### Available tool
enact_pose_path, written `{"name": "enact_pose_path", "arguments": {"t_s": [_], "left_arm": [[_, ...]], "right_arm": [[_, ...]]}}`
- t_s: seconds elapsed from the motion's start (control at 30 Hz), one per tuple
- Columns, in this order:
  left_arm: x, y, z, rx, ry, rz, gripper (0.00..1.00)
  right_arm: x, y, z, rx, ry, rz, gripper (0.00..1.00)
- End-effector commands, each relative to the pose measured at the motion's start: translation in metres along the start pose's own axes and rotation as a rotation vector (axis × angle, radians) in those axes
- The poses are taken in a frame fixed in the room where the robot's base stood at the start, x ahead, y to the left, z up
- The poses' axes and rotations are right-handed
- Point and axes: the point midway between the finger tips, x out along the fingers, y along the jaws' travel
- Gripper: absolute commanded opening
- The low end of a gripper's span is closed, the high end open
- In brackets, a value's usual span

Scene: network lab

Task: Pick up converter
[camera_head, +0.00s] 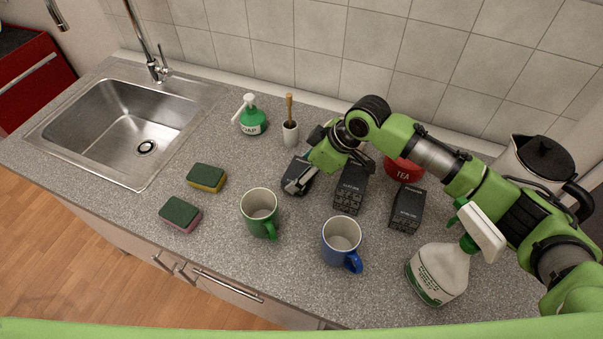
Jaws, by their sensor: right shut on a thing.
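Three dark box-shaped devices with pale markings stand on the grey counter; I cannot tell which one is the converter. The left dark box (293,172) is at my right gripper (296,185). The right gripper is shut on this box, whose far part is partly hidden by the fingers. The middle dark box (349,195) stands just right of the gripper, and the right dark box (407,210) stands farther right. I cannot tell whether the held box is clear of the counter. My left gripper is not in view.
A green mug (259,208) and a blue mug (341,240) stand in front of the boxes. A spray bottle (440,270), red tea tin (403,168) and kettle (540,165) are to the right. Sponges (206,177), soap (251,119), a brush cup (290,133) and the sink (135,125) are left.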

Motion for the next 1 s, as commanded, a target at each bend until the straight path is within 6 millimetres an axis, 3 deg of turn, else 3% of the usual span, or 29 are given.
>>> {"name": "enact_pose_path", "arguments": {"t_s": [0.17,0.47,0.8,1.0], "left_arm": [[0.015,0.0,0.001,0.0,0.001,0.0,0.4],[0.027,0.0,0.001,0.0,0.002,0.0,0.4],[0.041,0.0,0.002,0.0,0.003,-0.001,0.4],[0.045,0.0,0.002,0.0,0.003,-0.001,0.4]], "right_arm": [[-0.02,-0.001,-0.011,-0.004,0.005,0.002,0.34],[-0.08,-0.034,-0.012,-0.007,0.005,0.004,0.34],[-0.126,-0.081,0.009,-0.004,0.002,0.001,0.34],[-0.143,-0.098,0.017,-0.002,0.001,0.001,0.34]]}}
